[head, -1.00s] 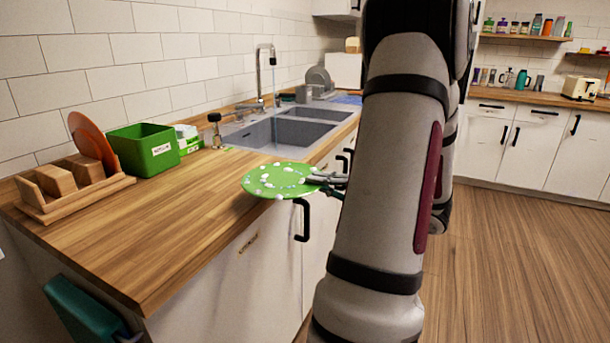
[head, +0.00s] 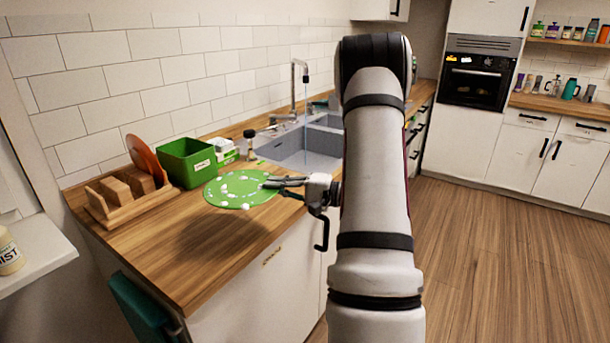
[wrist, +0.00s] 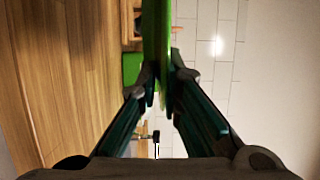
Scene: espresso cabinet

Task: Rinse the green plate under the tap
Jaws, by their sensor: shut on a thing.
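The green plate (head: 238,190) has white foam blobs on its upper face and is held roughly level above the wooden counter, casting a shadow on it. My gripper (head: 285,182) is shut on the plate's right edge. In the wrist view the plate (wrist: 157,40) shows edge-on between the fingertips of my gripper (wrist: 160,85). The tap (head: 294,88) stands behind the sink (head: 285,150), right of and beyond the plate. A thin stream seems to fall from its spout. Part of the sink is hidden behind my arm.
A green box (head: 187,165) stands behind the plate. A wooden rack (head: 125,207) with an orange plate (head: 143,158) is to its left. A small dark-topped bottle (head: 249,146) stands by the sink. The counter's front (head: 205,270) is bare.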

